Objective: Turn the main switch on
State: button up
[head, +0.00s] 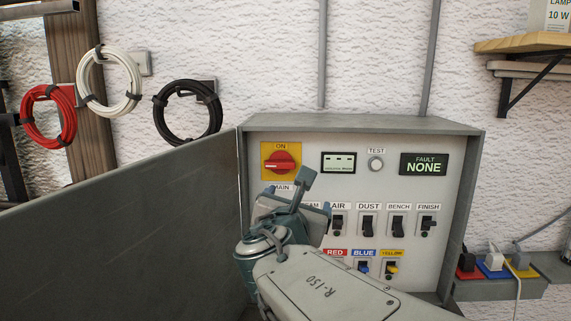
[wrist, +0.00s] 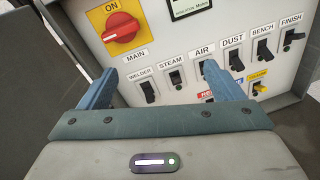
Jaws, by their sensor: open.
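The main switch (head: 281,163) is a red rotary knob on a yellow plate marked ON at the top, at the upper left of the grey control panel (head: 365,147). Its grip lies roughly level, with a pale mark at its left end, not up at ON. The knob also shows at the top left of the wrist view (wrist: 122,30). My gripper (head: 314,194) is open and empty in front of the panel, below and right of the knob. In the wrist view its two blue fingers (wrist: 160,75) stand apart before the WELDER, STEAM and AIR switches, not touching the knob.
A TEST button (head: 376,164) and a FAULT display (head: 424,165) reading NONE sit upper right. A grey board (head: 120,240) stands close at left. Plugs (head: 494,261) sit at right.

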aim_at(280, 165)
jog(key=a+r+n+t+y, duration=0.1)
jog(key=a+r+n+y, duration=0.15)
jog(key=a+n, duration=0.2)
jog(key=shift+h, duration=0.25)
jog(key=w+p, duration=0.1)
jog(key=w, duration=0.3)
jog(key=w+p, duration=0.1)
jog(key=w, duration=0.4)
jog(key=w+p, duration=0.2)
jog(key=w, duration=0.3)
jog(key=shift+d, duration=0.3)
jog(key=c, duration=1)
